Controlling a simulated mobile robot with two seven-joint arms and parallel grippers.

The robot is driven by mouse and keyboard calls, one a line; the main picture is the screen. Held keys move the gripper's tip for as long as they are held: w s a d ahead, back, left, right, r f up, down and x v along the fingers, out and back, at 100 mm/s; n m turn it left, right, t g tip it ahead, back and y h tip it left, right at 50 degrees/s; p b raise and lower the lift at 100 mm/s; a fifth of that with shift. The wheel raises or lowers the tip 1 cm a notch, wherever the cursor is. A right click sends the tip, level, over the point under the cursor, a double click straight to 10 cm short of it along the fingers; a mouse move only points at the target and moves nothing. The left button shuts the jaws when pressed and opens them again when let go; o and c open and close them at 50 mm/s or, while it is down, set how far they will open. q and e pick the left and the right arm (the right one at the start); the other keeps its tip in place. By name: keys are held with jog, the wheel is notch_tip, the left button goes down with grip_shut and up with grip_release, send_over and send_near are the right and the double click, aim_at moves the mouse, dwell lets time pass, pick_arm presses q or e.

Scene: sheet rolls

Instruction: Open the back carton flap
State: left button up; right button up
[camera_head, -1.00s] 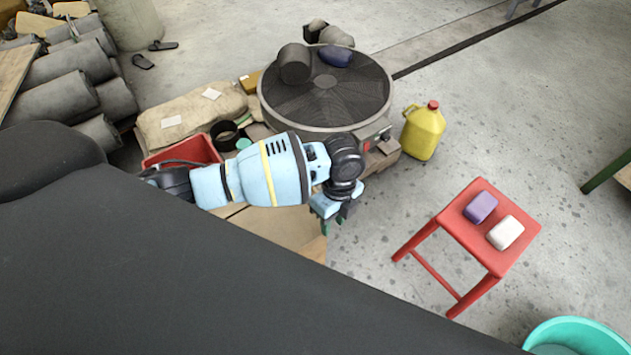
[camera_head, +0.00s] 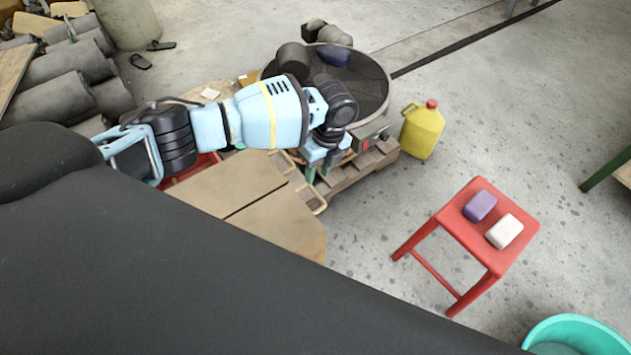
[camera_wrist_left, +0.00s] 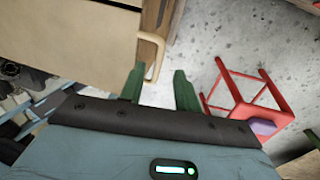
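The brown carton shows in the head view with two flat top panels, the far one (camera_head: 230,182) and the near one (camera_head: 275,225), meeting at a dark seam. Both look closed, lying flat. A pale looped handle (camera_head: 318,203) sticks out at the carton's right edge. My left gripper (camera_head: 318,176) is just beyond the carton's far right corner, pointing down. In the left wrist view, the green fingers (camera_wrist_left: 159,88) are apart, with a pale handle (camera_wrist_left: 154,70) near the left finger and a tan panel (camera_wrist_left: 75,45) beyond. No contact is clear. My right gripper is not seen.
A red stool (camera_head: 465,250) with two soap-like blocks is at right. Floor between is clear.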

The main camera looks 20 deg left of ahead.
aim_at(314, 189)
pick_arm(q)
jog(key=shift+s+a+f, duration=0.15)
jog(key=shift+s+f, duration=0.05)
jog(key=shift+f, duration=1)
jog(key=shift+s+a+f, duration=0.1)
jog(key=shift+s+f, duration=0.1)
jog(key=shift+f, duration=0.95)
grip_shut()
